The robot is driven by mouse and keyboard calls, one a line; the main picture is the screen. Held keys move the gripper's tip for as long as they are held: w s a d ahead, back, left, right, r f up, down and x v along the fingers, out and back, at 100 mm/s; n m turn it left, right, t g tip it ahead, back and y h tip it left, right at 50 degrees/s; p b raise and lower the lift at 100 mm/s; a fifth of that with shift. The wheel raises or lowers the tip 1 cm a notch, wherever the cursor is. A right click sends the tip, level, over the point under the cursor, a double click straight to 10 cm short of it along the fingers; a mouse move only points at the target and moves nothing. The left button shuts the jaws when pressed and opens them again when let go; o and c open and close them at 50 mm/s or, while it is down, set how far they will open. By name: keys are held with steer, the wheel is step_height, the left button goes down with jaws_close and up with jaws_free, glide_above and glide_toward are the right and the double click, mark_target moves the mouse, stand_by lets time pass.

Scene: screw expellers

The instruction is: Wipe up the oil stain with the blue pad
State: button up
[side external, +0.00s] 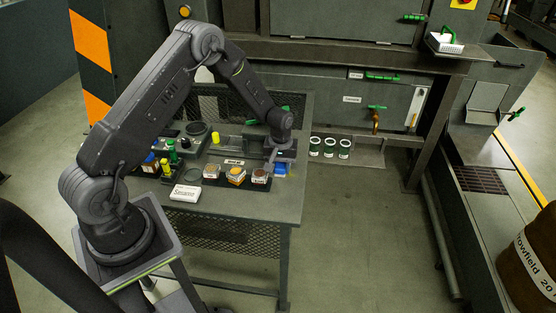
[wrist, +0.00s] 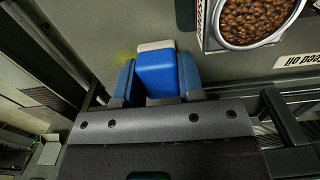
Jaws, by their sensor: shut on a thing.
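The blue pad (wrist: 158,72), with a pale strip along its far edge, sits between the two fingers of my gripper (wrist: 157,84) in the wrist view. My gripper is shut on it. In the side view the pad (side external: 281,169) shows as a small blue patch under my gripper, at the right end of the table top. I cannot tell whether the pad touches the table. A faint yellow stain (wrist: 122,51) lies on the grey surface just left of the pad in the wrist view. I cannot make out the stain in the side view.
A container of brown seeds (wrist: 255,20) is close to the right of the pad. In the side view, labelled sample boxes (side external: 236,176), a white sign (side external: 186,193) and small bottles (side external: 165,167) stand further left. The table's front right corner (side external: 290,208) is clear.

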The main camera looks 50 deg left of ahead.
mark_target(300, 174)
steer(key=shift+w+d, duration=2.2)
steer(key=shift+d, duration=0.05)
steer(key=shift+s+a+r, duration=0.1)
steer(key=shift+s+a, duration=2.45)
steer(key=shift+a, duration=0.05)
steer(key=shift+d+r, duration=0.1)
steer(key=shift+r, duration=3.9)
